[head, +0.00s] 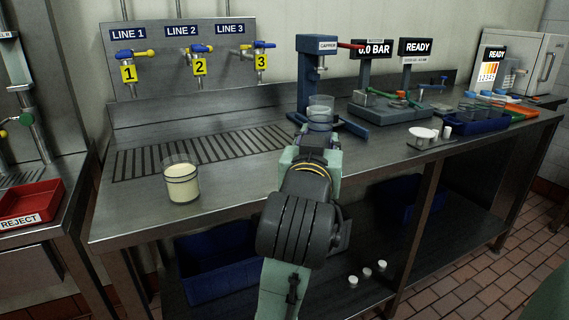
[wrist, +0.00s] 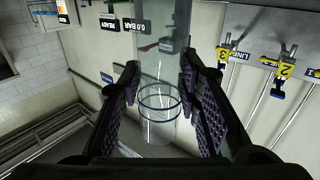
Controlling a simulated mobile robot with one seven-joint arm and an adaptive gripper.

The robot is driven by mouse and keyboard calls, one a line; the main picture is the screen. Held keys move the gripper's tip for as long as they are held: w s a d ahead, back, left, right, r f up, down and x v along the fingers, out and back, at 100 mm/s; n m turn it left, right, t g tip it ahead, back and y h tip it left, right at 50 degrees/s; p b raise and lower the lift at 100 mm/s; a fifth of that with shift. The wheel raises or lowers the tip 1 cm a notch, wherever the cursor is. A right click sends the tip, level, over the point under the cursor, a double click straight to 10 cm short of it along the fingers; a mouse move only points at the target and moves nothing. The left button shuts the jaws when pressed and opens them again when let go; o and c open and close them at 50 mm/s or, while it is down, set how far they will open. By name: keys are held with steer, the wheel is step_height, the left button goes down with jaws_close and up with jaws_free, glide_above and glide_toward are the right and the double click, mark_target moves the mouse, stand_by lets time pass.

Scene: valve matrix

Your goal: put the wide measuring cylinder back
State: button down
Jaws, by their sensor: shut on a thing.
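A clear, wide cylinder (head: 320,108), which I take for the wide measuring cylinder, stands upright at my gripper (head: 318,140), in front of the capper. In the wrist view the clear cylinder (wrist: 160,100) with dark rings lies between the two padded fingers of my gripper (wrist: 160,98), which is shut on it. In the head view my wrist hides the cylinder's lower part, so I cannot tell whether it touches the bench.
A glass vessel of cream liquid (head: 182,186) stands on the steel bench (head: 135,220) at left. The blue capper (head: 310,75) is just behind the held cylinder. A blue tray (head: 478,122), white dish (head: 422,133) and small white caps stand at right. The slotted drain (head: 200,150) is clear.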

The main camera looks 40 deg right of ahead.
steer(key=shift+w+d, duration=0.2)
steer(key=w+d+f+p, duration=0.1)
steer(key=w+f, duration=0.1)
steer(key=w, duration=0.5)
steer(key=w+d+f+p, duration=0.2)
steer(key=w+f, duration=0.1)
steer(key=w, duration=0.5)
steer(key=shift+w+d, duration=0.15)
steer(key=shift+w, duration=0.15)
steer(key=shift+f, duration=0.1)
steer(key=c, duration=1.2)
jaws_free()
